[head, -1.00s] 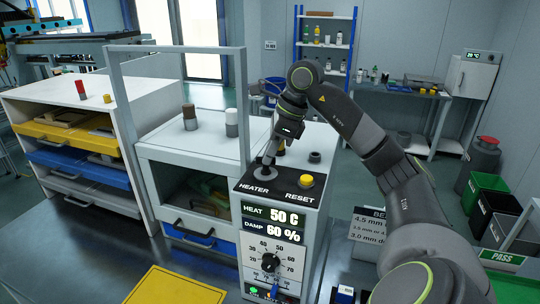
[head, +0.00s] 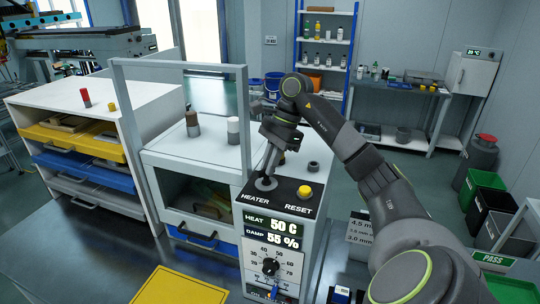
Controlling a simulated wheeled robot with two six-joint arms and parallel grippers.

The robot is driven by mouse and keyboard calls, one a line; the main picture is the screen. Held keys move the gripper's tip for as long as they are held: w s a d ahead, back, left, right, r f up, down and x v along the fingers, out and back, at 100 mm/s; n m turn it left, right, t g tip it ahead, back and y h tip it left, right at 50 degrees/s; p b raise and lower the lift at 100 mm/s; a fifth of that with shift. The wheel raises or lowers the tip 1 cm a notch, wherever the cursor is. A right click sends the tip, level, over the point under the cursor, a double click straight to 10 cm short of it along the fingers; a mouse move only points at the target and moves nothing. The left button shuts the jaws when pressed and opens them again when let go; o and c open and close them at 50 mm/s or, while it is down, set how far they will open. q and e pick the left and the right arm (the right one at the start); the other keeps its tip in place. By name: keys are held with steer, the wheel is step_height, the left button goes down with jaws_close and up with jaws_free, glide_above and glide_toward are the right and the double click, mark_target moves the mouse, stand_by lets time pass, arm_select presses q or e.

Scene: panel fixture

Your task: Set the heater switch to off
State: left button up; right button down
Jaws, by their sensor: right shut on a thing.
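The heater switch (head: 265,183) is a small lever on the dark top of the control panel box, just behind the printed word HEATER. My right gripper (head: 267,172) reaches down from above and is shut on the lever, its fingers leaning down and to the left. The fingers hide most of the lever, so its exact setting is hard to tell. The display (head: 272,232) below reads HEAT 50 C and DAMP 55 %. My left gripper is not in view.
A yellow RESET button (head: 305,191) sits close to the right of the switch. A round dial (head: 270,267) is on the front face. A white cabinet (head: 190,155) with a grey upright frame stands close on the left. A yellow plate (head: 180,288) lies in front.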

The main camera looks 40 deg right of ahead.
stand_by(0.5)
steer(key=c, duration=1.5)
jaws_free()
steer(key=shift+d+r+p, duration=0.2)
steer(key=shift+r+p, duration=0.1)
steer(key=shift+r, duration=0.2)
steer(key=d, duration=0.4)
steer(key=s+d, duration=0.1)
steer(key=d, duration=0.3)
steer(key=s+d, duration=0.1)
steer(key=d, duration=0.3)
